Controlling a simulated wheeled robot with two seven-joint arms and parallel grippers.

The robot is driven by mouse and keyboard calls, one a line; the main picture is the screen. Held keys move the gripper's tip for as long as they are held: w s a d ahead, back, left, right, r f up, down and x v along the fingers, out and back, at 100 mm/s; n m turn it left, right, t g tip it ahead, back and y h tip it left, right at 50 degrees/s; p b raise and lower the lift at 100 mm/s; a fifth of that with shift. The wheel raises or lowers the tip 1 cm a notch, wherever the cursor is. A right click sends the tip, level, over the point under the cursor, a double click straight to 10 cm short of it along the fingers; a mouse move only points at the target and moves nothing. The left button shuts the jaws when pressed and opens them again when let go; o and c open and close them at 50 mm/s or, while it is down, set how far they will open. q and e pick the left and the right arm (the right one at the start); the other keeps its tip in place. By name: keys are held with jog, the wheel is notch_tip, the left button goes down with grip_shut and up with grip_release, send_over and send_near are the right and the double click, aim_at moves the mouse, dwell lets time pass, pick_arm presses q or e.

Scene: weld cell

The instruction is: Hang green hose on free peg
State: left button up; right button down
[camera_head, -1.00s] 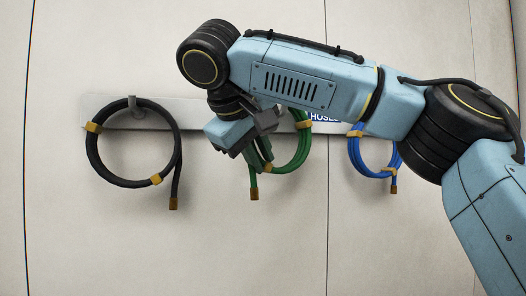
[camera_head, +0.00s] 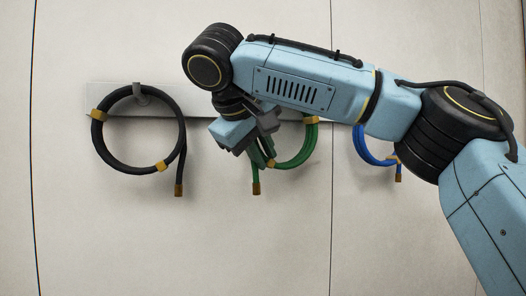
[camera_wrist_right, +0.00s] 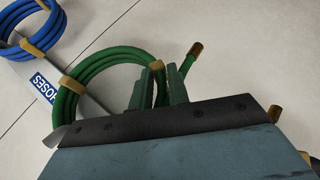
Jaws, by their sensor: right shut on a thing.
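The green hose (camera_head: 300,157) is a coil with yellow bands and a brass end hanging down, in front of the wall board in the head view. My right gripper (camera_head: 263,150) is shut on its left side. In the right wrist view the green coil (camera_wrist_right: 97,62) passes between the fingers (camera_wrist_right: 159,88). My arm hides the top of the coil in the head view, so I cannot tell whether a peg is inside it. The left peg (camera_head: 139,90) carries a black hose (camera_head: 97,138). My left gripper is not in view.
The grey board (camera_head: 105,98) runs along the pale wall. A blue hose (camera_head: 366,151) hangs at the right, partly behind my arm; it also shows in the right wrist view (camera_wrist_right: 57,25). The wall below is clear.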

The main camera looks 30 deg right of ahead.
jog(key=c, duration=1.3)
grip_release()
jog(key=shift+w+f, duration=0.1)
jog(key=shift+w, duration=0.1)
jog(key=shift+o, duration=0.2)
jog(key=shift+s, duration=0.1)
jog(key=v, duration=1.3)
jog(key=shift+a, duration=0.2)
